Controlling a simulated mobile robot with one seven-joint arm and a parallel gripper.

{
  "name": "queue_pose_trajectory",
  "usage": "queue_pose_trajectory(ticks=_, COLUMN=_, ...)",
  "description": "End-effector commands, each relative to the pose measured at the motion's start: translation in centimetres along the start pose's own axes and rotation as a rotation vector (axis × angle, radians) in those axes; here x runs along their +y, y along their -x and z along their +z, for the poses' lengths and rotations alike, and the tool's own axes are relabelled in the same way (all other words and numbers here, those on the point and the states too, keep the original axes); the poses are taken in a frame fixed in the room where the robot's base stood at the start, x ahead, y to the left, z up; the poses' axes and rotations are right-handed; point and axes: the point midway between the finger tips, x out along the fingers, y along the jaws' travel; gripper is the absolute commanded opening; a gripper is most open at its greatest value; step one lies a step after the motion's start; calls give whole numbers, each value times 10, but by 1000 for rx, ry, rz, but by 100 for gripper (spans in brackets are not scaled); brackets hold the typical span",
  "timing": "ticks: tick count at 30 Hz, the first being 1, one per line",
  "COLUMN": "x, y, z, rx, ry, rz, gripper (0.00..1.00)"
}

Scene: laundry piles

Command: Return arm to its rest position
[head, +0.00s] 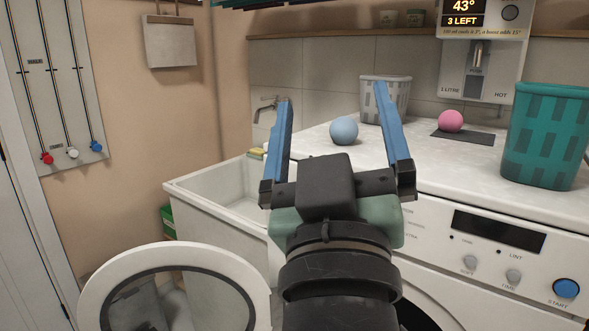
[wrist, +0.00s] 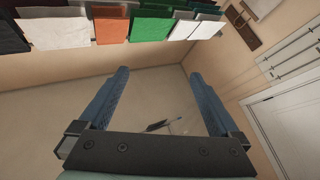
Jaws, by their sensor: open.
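My gripper (head: 333,125) is raised in front of the washing machine and its worktop in the head view. Its two blue fingers are spread wide apart with nothing between them. The faucet (head: 267,108) shows just left of the left finger in the head view. A light blue ball (head: 344,131) on the worktop appears between the fingers but lies behind them, not held.
A white machine (head: 520,238) carries a grey basket (head: 384,100), a pink ball (head: 451,121) on a dark mat and a teal basket (head: 545,137). A sink (head: 215,190) is at left. The round door (head: 100,290) stands open below. Cloths (wrist: 150,22) hang overhead.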

Motion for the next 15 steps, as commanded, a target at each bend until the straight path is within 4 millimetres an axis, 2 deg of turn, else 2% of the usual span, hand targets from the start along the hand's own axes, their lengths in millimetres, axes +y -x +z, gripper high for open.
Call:
queue_pose_trajectory(ticks=1, x=-2, y=7, z=-41, rx=105, ry=-95, rz=2, gripper=98)
queue_pose_trajectory(ticks=4, x=2, y=30, z=-114, rx=307, ry=-306, rz=-8, gripper=98)
queue_pose_trajectory(ticks=5, x=6, y=30, z=-134, rx=339, ry=-344, rz=-12, gripper=98)
queue_pose_trajectory(ticks=6, x=13, y=13, z=-147, rx=315, ry=-328, rz=-8, gripper=98)
queue_pose_trajectory(ticks=15, x=35, y=-34, z=-222, rx=306, ry=-321, rz=-8, gripper=98)
